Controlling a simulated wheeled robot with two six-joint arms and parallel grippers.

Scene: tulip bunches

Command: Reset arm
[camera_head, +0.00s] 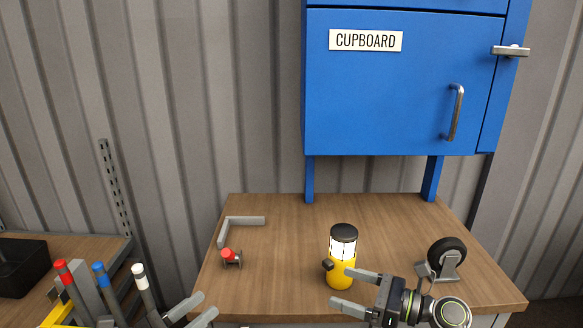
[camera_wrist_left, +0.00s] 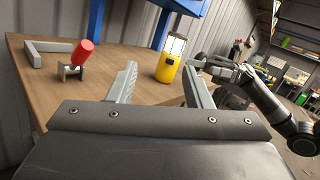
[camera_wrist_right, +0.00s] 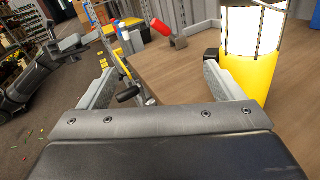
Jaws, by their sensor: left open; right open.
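My left gripper (camera_head: 190,308) is at the bottom of the head view, in front of the table's near left edge, with its fingers apart and nothing between them. My right gripper (camera_head: 352,290) reaches in from the lower right, its fingers apart, close to the yellow lantern (camera_head: 341,272). The lantern stands upright and lit on the wooden table (camera_head: 285,240). In the right wrist view the lantern (camera_wrist_right: 250,60) is beside the right-hand finger, not between the fingers; I cannot tell if they touch.
A red-ended part (camera_head: 230,255) on a small stand and a grey angle bracket (camera_head: 238,221) are on the table's left. A caster wheel (camera_head: 446,257) is at the right. A blue cupboard (camera_head: 400,90) hangs behind. Red, blue and white-topped handles (camera_head: 100,280) stand lower left.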

